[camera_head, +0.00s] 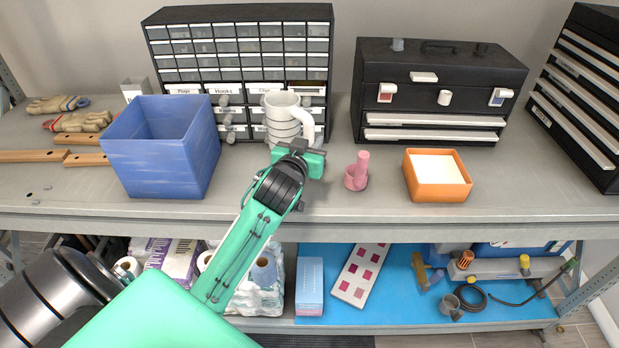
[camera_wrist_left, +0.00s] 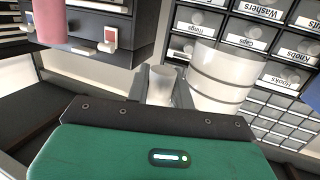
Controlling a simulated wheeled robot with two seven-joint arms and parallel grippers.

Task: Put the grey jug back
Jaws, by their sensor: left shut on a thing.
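The grey jug (camera_head: 283,117) is a pale, ribbed vessel with a large handle on its right side. It is upright on the top shelf, in front of the drawer cabinet; I cannot tell whether its base touches the shelf. My left gripper (camera_head: 298,150) reaches it from the front and is shut on its handle side. In the left wrist view the jug (camera_wrist_left: 222,75) is close beside the fingers (camera_wrist_left: 165,88), with part of its handle between them. The gripper hides the jug's lower part in the head view. My right gripper is not in view.
A blue bin (camera_head: 165,150) stands left of the jug. A pink vessel (camera_head: 356,178) and an orange box (camera_head: 437,178) stand to the right. Behind are the small-drawer cabinet (camera_head: 240,50) and a black toolbox (camera_head: 437,90). A lower shelf (camera_head: 400,300) holds several items.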

